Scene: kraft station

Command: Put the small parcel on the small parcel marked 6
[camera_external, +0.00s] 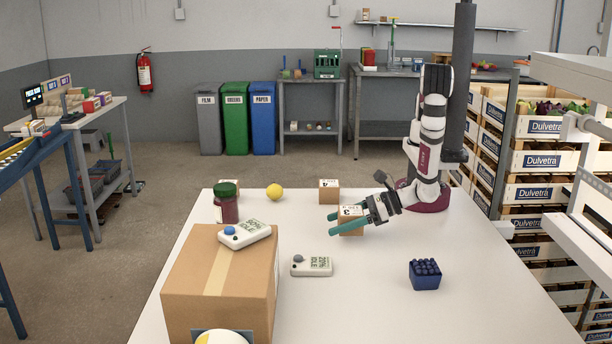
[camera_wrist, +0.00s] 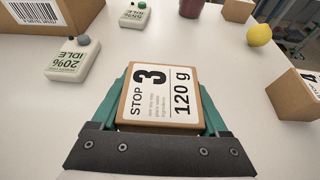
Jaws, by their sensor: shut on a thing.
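My gripper (camera_external: 350,226) is shut on a small brown parcel (camera_external: 351,213) with a white top label. In the wrist view this parcel (camera_wrist: 160,92) reads STOP 3, 120 g, and sits between the green fingers. I cannot tell whether it touches the table. A second small parcel (camera_external: 329,191) stands just behind it; in the wrist view this parcel (camera_wrist: 297,94) is at the right edge, its label cut off and its number looking like 4. A third small parcel (camera_external: 229,185) stands at the far left, partly hidden by the jar; its mark is not legible. No 6 is readable.
A large carton (camera_external: 220,295) fills the table's front left. A blue berry box (camera_external: 425,275) is front right. The table's right side is mostly clear.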

